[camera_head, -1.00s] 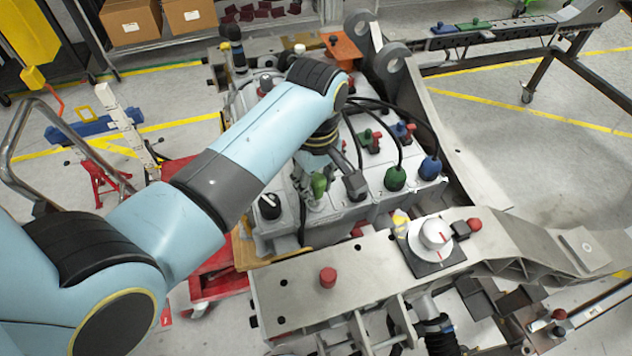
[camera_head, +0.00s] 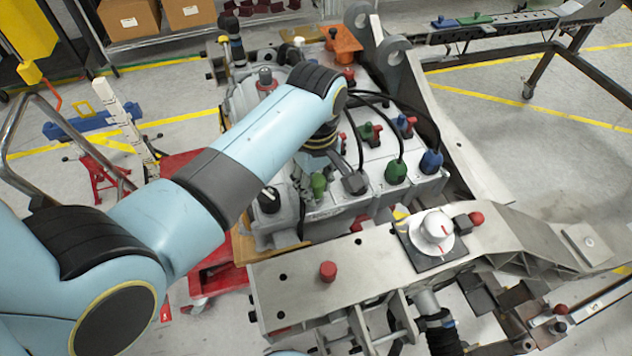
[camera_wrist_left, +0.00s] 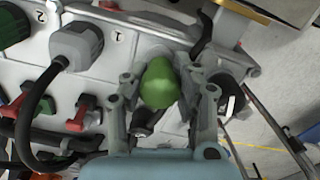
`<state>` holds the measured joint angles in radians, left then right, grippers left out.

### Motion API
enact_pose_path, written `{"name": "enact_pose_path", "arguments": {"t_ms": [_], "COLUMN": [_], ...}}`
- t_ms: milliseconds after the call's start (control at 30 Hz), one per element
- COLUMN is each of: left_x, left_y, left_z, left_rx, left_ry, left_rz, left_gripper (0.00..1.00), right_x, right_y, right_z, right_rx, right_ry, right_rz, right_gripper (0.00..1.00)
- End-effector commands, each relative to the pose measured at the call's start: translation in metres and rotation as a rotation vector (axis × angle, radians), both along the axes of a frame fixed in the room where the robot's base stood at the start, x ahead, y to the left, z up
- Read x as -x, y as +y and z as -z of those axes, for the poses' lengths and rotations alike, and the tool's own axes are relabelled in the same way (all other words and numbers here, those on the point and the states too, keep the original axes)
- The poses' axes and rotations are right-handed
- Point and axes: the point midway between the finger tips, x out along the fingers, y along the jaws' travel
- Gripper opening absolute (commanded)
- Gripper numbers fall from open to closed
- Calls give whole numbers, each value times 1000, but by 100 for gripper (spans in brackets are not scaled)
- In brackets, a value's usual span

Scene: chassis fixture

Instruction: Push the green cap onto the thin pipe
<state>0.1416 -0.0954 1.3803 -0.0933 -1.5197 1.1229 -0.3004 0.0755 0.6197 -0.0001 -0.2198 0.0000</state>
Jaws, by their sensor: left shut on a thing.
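The green cap (camera_head: 318,184) is upright at the front of the grey engine-like block, and the wrist view shows its rounded green top (camera_wrist_left: 160,85). My left gripper (camera_head: 311,182) reaches down over it. In the wrist view the left gripper's two fingers (camera_wrist_left: 162,92) are shut on the cap, one on each side. The thin pipe is hidden under the cap and fingers, so I cannot tell how deep the cap sits. My right gripper is out of view.
A black knob (camera_head: 268,200) stands left of the cap. A grey plug (camera_head: 354,182) with a black cable is close on the right. Green (camera_head: 396,172) and blue (camera_head: 431,162) plugs stand further right. The metal beam (camera_head: 370,268) with a red knob (camera_head: 328,271) crosses in front.

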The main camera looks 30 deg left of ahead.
Motion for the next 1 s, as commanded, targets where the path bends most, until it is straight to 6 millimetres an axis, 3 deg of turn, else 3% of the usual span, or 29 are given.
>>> {"name": "enact_pose_path", "arguments": {"t_ms": [600,633,800,1000], "left_x": [1,1,0,0], "left_y": [0,0,0,0], "left_z": [11,11,10,10], "left_rx": [0,0,0,0], "left_ry": [2,1,1,0], "left_rz": [0,0,0,0], "left_gripper": [13,31,54,55], "right_x": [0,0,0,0], "right_y": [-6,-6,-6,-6], "right_z": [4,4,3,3], "right_rx": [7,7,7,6], "right_ry": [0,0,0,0], "right_rz": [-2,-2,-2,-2], "right_gripper": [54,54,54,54]}}
